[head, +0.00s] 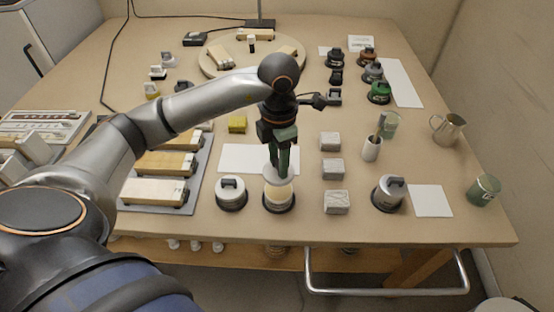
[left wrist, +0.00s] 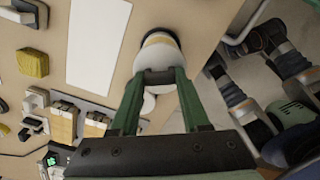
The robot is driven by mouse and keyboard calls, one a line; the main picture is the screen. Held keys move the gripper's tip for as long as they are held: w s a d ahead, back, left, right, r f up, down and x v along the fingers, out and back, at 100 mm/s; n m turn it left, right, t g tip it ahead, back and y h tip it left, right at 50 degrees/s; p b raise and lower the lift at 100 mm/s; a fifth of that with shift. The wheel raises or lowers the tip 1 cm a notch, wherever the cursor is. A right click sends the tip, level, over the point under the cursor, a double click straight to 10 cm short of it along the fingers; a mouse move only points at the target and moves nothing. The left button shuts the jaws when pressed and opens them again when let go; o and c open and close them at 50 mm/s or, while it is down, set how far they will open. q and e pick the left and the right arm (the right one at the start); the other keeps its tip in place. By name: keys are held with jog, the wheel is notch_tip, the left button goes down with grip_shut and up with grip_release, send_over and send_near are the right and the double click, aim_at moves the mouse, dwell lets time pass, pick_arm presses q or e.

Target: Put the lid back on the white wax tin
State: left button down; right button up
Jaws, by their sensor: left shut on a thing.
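The white wax tin (head: 279,198) stands near the table's front edge, a round tin with a dark base and cream wax showing at its top. It also shows in the left wrist view (left wrist: 160,40). My left gripper (head: 279,170) comes down from above, shut on the pale round lid (head: 270,174). In the head view the lid appears just behind and above the tin's open top. The exact gap between them is hard to tell. In the left wrist view the gripper's green fingers (left wrist: 158,80) close on the lid's dark handle. My right gripper is not in view.
A lidded grey tin (head: 231,194) stands close to the left, with a tray of wooden blocks (head: 201,185) beyond it. Pale wrapped blocks (head: 336,203) stand to the right, then another lidded tin (head: 389,194). A white sheet (head: 240,158) lies behind.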

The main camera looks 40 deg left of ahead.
pick_arm(q)
jog(key=shift+f, duration=0.2)
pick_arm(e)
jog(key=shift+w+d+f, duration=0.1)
pick_arm(q)
jog(key=shift+f+b, duration=1)
jog(key=shift+f, duration=0.2)
jog(key=shift+f+b, duration=0.6)
jog(key=shift+f, duration=0.25)
jog(key=shift+f+b, duration=0.6)
jog(key=shift+f, duration=0.4)
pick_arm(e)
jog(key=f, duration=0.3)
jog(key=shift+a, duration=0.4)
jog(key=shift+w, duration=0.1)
pick_arm(q)
jog(key=shift+f+b, duration=0.15)
jog(key=shift+b, duration=0.4)
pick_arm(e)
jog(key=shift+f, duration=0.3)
